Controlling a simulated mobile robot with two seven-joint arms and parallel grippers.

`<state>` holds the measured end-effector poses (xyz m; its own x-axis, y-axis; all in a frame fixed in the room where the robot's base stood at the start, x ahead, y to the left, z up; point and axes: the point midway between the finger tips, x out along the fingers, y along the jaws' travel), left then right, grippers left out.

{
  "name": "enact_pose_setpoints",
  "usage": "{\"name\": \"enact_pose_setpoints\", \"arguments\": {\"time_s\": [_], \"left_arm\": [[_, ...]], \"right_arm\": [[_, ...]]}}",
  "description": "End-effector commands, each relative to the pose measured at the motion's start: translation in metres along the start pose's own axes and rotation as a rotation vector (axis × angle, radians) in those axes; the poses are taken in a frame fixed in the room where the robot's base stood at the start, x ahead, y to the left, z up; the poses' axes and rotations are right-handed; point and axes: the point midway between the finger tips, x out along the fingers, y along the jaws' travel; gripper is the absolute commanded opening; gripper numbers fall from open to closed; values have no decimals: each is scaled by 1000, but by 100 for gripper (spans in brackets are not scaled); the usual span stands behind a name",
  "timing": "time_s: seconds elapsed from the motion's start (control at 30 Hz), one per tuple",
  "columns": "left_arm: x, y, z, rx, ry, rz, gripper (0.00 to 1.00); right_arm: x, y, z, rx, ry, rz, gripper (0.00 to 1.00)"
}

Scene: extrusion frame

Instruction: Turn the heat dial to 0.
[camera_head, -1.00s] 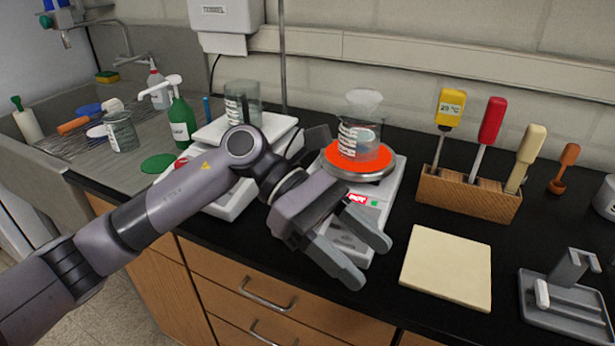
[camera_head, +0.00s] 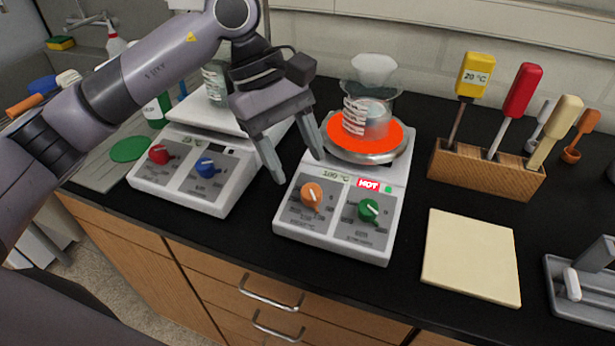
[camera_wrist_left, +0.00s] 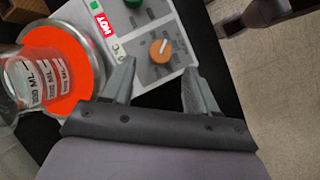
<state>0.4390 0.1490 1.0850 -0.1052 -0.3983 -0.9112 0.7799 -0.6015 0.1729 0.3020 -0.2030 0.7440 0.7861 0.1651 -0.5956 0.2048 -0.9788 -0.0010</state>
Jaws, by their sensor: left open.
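The hot plate (camera_head: 338,240) has an orange dial (camera_head: 312,196) on the left of its front panel and a green dial (camera_head: 368,210) on the right. The orange dial's scale appears to be in °C; its pointer leans up, slightly left, in the head view. The display reads about 100 °C beside a red HOT sign (camera_head: 368,185). The top glows orange under a glass beaker (camera_head: 368,112). My left gripper (camera_head: 299,169) is open and empty, above and behind the orange dial. In the left wrist view the orange dial (camera_wrist_left: 161,51) shows just beyond and between the fingertips. My right gripper is out of view.
A second device (camera_head: 190,175) with red and blue dials stands at left. A wooden rack (camera_head: 485,173) with several upright tools stands right. A cream board (camera_head: 470,257) lies in front of it, with a grey stand (camera_head: 585,300) at far right. Black counter separates them.

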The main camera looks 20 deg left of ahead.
Motion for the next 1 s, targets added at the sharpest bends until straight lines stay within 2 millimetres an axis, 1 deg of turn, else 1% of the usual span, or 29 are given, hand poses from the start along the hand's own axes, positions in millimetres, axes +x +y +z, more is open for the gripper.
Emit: {"name": "enact_pose_setpoints", "arguments": {"time_s": [0.03,0.2,0.33,0.5,0.7,0.77,0.8,0.87,0.9,1.0], "left_arm": [[8,-1,1,1,-3,-5,58],[34,-1,2,0,-4,-4,58],[49,0,2,0,-4,-2,58],[57,0,2,1,-4,1,58],[57,0,1,0,-3,1,58],[57,0,1,0,-3,1,39],[57,0,1,0,-3,1,26],[57,0,1,0,-3,1,6],[57,0,1,0,-3,1,2],[57,0,1,-1,-3,1,2]], "right_arm": [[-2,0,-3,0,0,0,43],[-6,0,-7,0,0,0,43],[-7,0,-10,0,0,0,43],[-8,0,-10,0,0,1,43],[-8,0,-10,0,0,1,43],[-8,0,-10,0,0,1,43],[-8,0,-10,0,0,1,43],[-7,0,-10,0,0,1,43],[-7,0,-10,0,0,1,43],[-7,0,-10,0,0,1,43]]}}
